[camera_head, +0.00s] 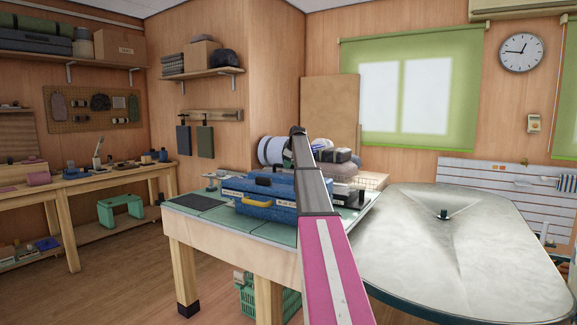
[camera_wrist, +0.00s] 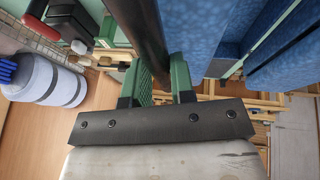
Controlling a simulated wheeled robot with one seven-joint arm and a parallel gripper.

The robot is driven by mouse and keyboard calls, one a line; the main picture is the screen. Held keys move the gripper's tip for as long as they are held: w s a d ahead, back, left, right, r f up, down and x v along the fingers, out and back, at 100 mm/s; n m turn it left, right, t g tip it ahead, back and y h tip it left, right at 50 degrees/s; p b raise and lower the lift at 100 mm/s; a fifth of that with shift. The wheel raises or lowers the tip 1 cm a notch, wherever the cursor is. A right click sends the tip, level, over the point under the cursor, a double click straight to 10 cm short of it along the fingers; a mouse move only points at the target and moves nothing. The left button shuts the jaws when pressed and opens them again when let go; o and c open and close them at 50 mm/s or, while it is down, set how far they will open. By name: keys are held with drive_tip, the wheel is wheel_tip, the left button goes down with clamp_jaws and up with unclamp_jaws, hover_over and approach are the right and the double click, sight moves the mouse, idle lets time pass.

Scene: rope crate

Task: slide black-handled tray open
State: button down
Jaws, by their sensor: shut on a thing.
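I cannot tell how far the tray is slid out. In the head view my gripper is hidden by my arm.
A large grey-topped table (camera_head: 470,250) stands close on the right. A white and blue roll (camera_wrist: 60,84) and a red-handled tool (camera_wrist: 40,42) lie left of my gripper. A green crate (camera_head: 290,301) is under the workbench. The floor at left is clear.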

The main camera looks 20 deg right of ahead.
drive_tip(key=w+d, duration=0.6)
drive_tip(key=d, duration=0.1)
drive_tip(key=shift+w+d, duration=0.25)
drive_tip(key=shift+w, duration=0.05)
drive_tip(key=c, duration=1)
unclamp_jaws()
drive_tip(key=shift+o, duration=0.2)
drive_tip(key=shift+s, duration=0.1)
drive_tip(key=v, duration=1.1)
